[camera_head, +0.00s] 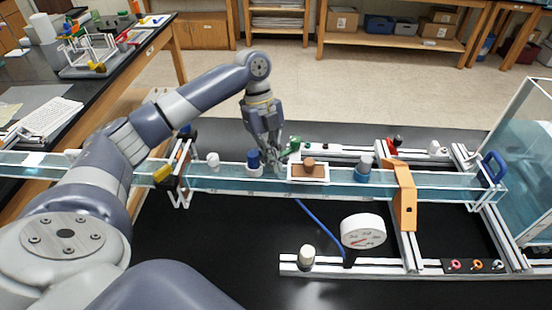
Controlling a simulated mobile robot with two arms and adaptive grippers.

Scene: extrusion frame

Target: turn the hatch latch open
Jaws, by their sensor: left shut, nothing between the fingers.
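A small white-edged plate (298,178) with a brown block on it (308,164) sits on the long clear channel; it looks like the hatch and its latch, but I cannot tell the latch's turn position. My left gripper (278,165) reaches down from above, just left of this plate, beside a blue-capped fitting (253,160). Its fingers are shut with nothing between them. I cannot tell whether the fingertips touch the plate. My right gripper does not show.
The channel (225,178) runs across an aluminium extrusion frame. An orange bracket (404,200) stands to the right.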

